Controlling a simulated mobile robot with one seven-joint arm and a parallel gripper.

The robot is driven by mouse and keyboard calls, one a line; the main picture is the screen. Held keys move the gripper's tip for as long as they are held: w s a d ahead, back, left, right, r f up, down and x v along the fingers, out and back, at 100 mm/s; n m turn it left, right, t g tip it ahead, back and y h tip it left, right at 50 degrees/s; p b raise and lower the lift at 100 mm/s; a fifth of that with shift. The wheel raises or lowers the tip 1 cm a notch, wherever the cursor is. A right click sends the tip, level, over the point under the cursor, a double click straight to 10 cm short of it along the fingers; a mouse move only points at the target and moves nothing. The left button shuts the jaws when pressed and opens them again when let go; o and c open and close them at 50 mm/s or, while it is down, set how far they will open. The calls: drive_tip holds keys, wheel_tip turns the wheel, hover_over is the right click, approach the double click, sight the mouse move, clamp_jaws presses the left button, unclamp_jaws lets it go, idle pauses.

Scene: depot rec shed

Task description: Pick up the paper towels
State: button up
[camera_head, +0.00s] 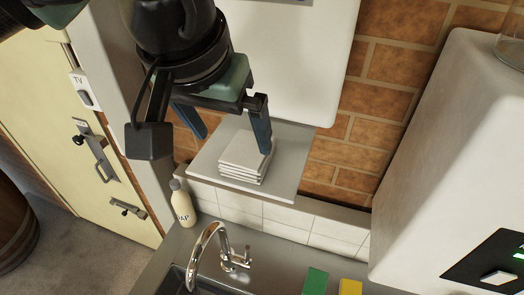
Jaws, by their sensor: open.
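The paper towels (243,157) are a small stack of folded white sheets. They lie on a flat grey shelf (289,165) on the brick wall, above the sink. My gripper (232,146) is above and around the left and near-right parts of the stack as seen in the head view, with its two blue fingers wide apart. The right finger overlaps the stack's right edge in the picture; I cannot tell whether it touches. Nothing shows between the fingers except the stack below.
A white panel (305,60) is on the wall behind the shelf. A soap bottle (183,203), a curved tap (215,243), a green sponge (315,281) and a yellow one (350,287) are below at the sink. A white box-like unit (445,150) stands at right.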

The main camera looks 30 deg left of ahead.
sight(244, 156)
drive_tip(key=shift+w+b+x, duration=0.15)
drive_tip(key=shift+b+x, duration=1.1)
drive_tip(key=shift+x, duration=0.65)
drive_tip(key=shift+w+b+x, duration=0.2)
drive_tip(key=shift+b+x, duration=1)
drive_tip(key=shift+x, duration=0.75)
drive_tip(key=shift+s+d+r, duration=0.1)
drive_tip(key=shift+r, duration=0.05)
drive_tip(key=c, duration=1.1)
